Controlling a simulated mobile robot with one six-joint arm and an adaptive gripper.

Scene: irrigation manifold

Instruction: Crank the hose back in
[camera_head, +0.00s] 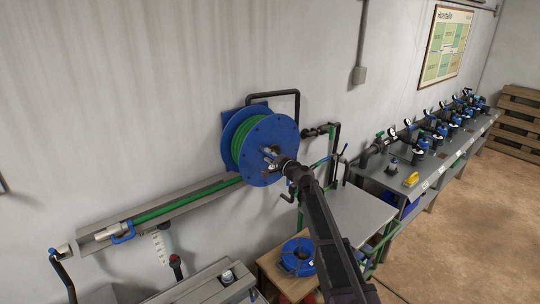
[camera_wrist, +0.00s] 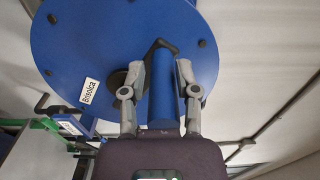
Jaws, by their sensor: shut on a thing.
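The blue hose reel (camera_head: 262,138) is mounted on the wall, with green hose (camera_head: 247,140) wound on its drum. In the wrist view the reel's blue disc (camera_wrist: 105,50) fills the upper left. A blue crank grip (camera_wrist: 162,92) on a black crank arm (camera_wrist: 163,46) stands out from the disc. My gripper (camera_wrist: 162,82) is shut on the blue crank grip, one finger on each side. In the head view my gripper (camera_head: 275,163) is at the disc's front, partly hiding the crank.
A blue coil (camera_head: 298,257) lies on a low wooden stand below the reel. A grey table (camera_head: 348,218) is right of my arm. A long bench (camera_head: 425,160) with several valves and a yellow item (camera_head: 411,179) runs along the wall.

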